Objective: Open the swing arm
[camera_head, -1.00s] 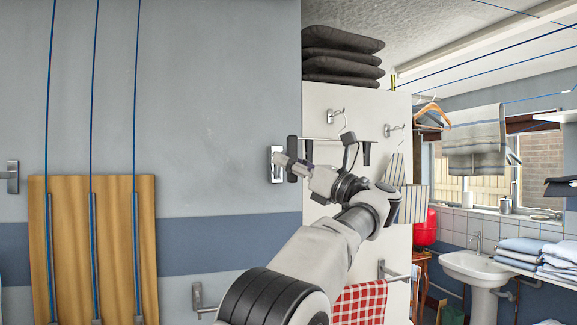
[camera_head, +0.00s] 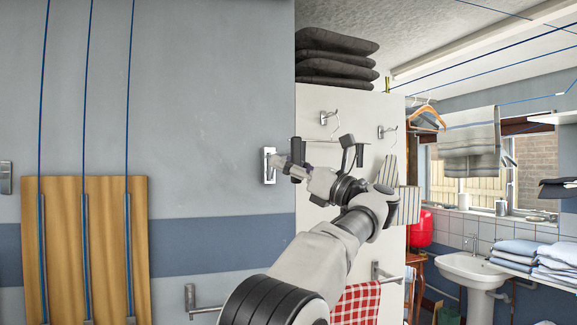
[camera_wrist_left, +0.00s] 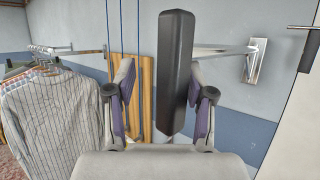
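The swing arm shows in the left wrist view as a pale bar (camera_wrist_left: 222,49) running left from a metal wall bracket (camera_wrist_left: 256,60). A long black grip (camera_wrist_left: 177,72) stands upright in front of it. My left gripper (camera_wrist_left: 162,95) has its fingers apart, one on each side of the grip. The grip is close to the right finger, with a gap on the left; contact is unclear. In the head view, my left gripper (camera_head: 284,167) is by the wall bracket (camera_head: 269,165), and the dark grip (camera_head: 298,152) is partly hidden by the fingers. My right gripper is out of view.
A white panel (camera_head: 318,215) with hooks and a checked red cloth (camera_head: 357,303) is right of the wall. Striped shirts (camera_wrist_left: 50,112) hang at left in the wrist view.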

